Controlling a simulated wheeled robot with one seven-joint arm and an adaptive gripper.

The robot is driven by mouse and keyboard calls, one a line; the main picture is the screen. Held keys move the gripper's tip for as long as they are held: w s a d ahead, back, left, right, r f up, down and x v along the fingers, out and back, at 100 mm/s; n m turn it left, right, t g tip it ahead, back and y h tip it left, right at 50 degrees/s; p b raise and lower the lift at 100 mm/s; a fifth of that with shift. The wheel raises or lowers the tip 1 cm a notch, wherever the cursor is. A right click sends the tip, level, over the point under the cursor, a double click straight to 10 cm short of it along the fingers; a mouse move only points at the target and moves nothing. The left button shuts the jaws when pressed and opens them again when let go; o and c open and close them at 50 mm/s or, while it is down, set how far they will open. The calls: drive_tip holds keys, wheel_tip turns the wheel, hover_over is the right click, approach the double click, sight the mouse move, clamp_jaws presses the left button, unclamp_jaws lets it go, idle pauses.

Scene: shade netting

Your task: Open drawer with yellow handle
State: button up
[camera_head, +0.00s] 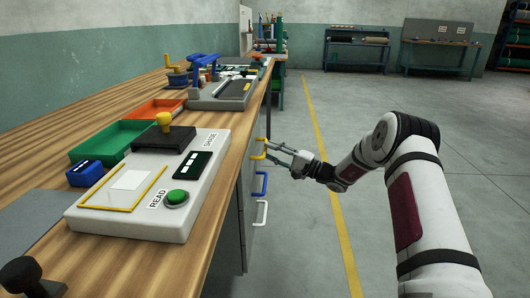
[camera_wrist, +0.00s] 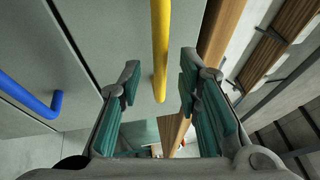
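The yellow handle (camera_head: 257,156) is the top one on the front of the wooden-topped bench. In the wrist view the yellow handle (camera_wrist: 160,50) is a bar running down between my fingertips. My gripper (camera_head: 283,150) is at the handle, reaching in from the right. In the wrist view my gripper (camera_wrist: 160,75) is open, with a finger on each side of the bar and visible gaps to both. The grey drawer front (camera_wrist: 105,40) behind the handle looks flush with its neighbour.
A blue handle (camera_head: 261,183) and a white handle (camera_head: 261,212) sit below the yellow one. The bench top (camera_head: 115,268) carries a shade device (camera_head: 150,220), a green tray (camera_head: 100,140) and an orange tray (camera_head: 157,109). The floor right of the bench is clear.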

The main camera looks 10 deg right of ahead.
sight(265, 149)
drive_tip(key=shift+x, duration=1.6)
clamp_jaws()
